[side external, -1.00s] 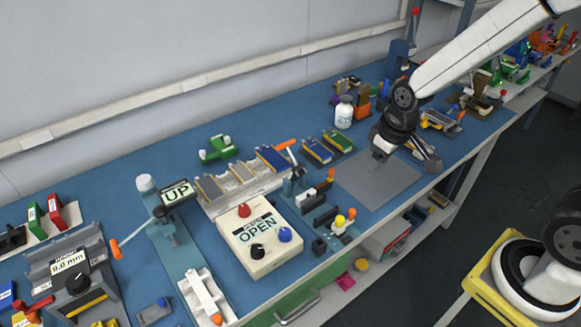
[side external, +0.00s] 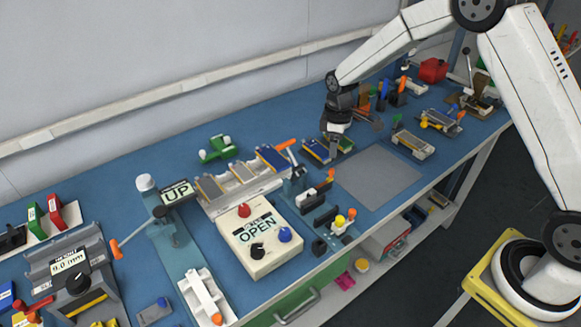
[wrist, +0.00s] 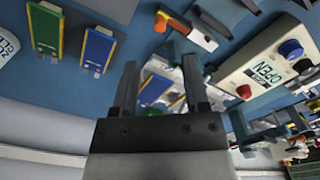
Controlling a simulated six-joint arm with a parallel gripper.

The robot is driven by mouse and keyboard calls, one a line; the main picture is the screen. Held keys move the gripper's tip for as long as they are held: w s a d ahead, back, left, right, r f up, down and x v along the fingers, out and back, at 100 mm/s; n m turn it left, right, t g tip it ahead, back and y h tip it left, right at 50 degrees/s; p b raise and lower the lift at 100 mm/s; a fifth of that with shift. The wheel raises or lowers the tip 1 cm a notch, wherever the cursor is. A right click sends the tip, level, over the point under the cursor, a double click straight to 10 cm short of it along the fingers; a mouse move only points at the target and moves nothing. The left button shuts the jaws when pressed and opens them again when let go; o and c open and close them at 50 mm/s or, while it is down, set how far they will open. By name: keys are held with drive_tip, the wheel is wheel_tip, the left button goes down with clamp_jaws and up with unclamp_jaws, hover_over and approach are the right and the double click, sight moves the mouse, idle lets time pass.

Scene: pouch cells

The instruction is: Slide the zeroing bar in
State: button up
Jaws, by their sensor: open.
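My gripper (side external: 352,138) is over the back middle of the bench, above the pouch cells. In the wrist view my gripper (wrist: 160,75) has its two dark fingers apart with nothing held between them. The gauge block (side external: 75,280), with a display reading 0.0 mm, stands at the front left, well away from my gripper. A pale bar with an orange end (side external: 205,297) lies in a white holder near the front edge. I cannot tell for sure whether it is the zeroing bar.
The cream box reading OPEN (side external: 259,235) stands mid-bench, and it shows in the wrist view (wrist: 262,68). Behind it is a rack of pouch cells (side external: 243,172). A blue cell (wrist: 97,48) and a green cell (wrist: 45,30) lie near my gripper. The grey mat (side external: 380,178) is bare.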

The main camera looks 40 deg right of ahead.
sight(332, 169)
drive_tip(key=shift+f, duration=0.1)
drive_tip(key=shift+f, duration=3.8)
clamp_jaws()
